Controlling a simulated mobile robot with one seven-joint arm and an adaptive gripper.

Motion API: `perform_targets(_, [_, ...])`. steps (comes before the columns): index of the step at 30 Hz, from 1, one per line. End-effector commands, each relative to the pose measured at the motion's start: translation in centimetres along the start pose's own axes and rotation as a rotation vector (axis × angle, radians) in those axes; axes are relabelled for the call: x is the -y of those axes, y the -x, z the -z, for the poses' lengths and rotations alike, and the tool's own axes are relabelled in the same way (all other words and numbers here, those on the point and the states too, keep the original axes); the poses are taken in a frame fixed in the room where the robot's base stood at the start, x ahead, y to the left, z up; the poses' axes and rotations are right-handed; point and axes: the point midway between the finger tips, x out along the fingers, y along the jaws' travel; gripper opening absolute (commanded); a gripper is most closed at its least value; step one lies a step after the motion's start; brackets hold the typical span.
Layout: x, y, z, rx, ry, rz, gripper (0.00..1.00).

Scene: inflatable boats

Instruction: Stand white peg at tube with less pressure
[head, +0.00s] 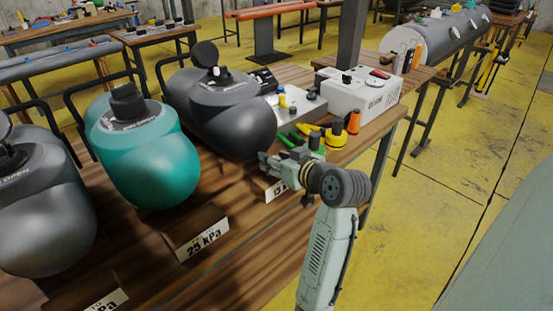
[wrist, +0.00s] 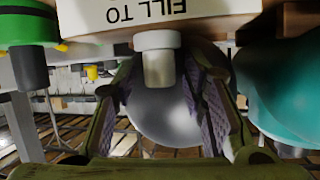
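The white peg (wrist: 159,66) shows in the wrist view between the fingertips of my gripper (wrist: 159,80), its wider end against the pale "FILL TO" placard, which appears upside down. A gap shows between the finger pads and the peg's narrow part, so my gripper looks open around it. In the head view my gripper (head: 270,165) is low before the dark right tube (head: 235,120); I cannot make out the peg there. A teal tube (head: 150,160) stands in the middle, a grey tube (head: 45,225) at left. I cannot read their pressures from any gauge.
A placard reading 25 kPa (head: 202,240) stands before the teal tube. Green (head: 292,138), yellow and orange (head: 353,121) items stand right of the dark tube, near a white box (head: 360,95). Yellow floor (head: 440,190) is open at right.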

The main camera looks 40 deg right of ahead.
Motion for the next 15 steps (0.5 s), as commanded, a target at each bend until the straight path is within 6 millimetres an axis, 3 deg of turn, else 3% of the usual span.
perform_targets(10, [0.0, 0.4, 0.3, -0.001, 0.000, -0.001, 0.40])
perform_targets(15, [-0.1, 3.1, 0.2, -0.004, 0.002, -0.004, 0.40])
